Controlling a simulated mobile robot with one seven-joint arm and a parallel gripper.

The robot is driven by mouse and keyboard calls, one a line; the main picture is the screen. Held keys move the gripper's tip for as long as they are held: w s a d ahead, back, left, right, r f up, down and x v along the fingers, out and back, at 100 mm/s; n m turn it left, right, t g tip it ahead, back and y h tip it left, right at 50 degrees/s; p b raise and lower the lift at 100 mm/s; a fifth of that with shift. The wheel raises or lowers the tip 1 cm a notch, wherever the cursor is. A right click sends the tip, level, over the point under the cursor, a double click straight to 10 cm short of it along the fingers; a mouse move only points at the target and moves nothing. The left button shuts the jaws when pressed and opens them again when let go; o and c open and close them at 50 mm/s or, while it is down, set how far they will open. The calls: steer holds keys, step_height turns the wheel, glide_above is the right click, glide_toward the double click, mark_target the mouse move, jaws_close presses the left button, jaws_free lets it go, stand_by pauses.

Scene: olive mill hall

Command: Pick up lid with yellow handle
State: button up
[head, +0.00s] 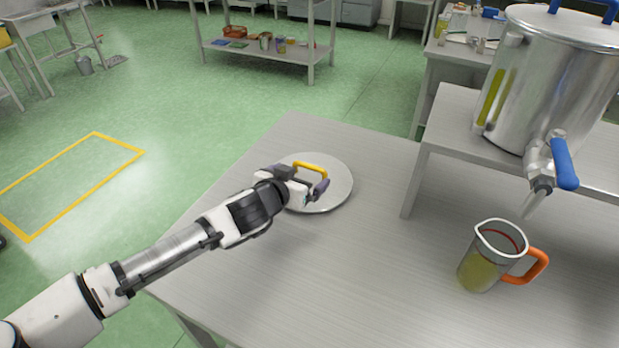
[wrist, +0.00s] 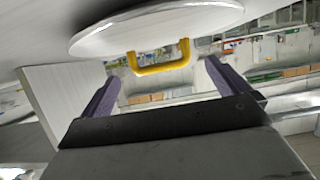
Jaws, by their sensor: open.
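The lid (head: 336,190) is a round, flat metal disc lying on the grey table, with a yellow handle (head: 311,166) standing up from its middle. In the wrist view the lid (wrist: 150,27) and its yellow handle (wrist: 160,58) appear inverted at the top. My gripper (head: 302,180) is open and empty, low over the lid and close to the handle. In the wrist view the handle lies in the gap between the two fingertips (wrist: 160,75), a little beyond them. The gripper hides part of the lid's near left side in the head view.
The table (head: 300,270) is clear around the lid. At the right, a jug with an orange handle (head: 483,262) holds yellow-green liquid. A steel tank (head: 555,85) with a blue-handled tap stands on a raised stand (head: 445,115).

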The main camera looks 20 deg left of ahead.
mark_target(307, 171)
steer(key=p+x, duration=0.1)
steer(key=x, duration=0.3)
steer(key=shift+w+d, duration=0.1)
steer(key=shift+w, duration=0.2)
steer(key=c, duration=1.1)
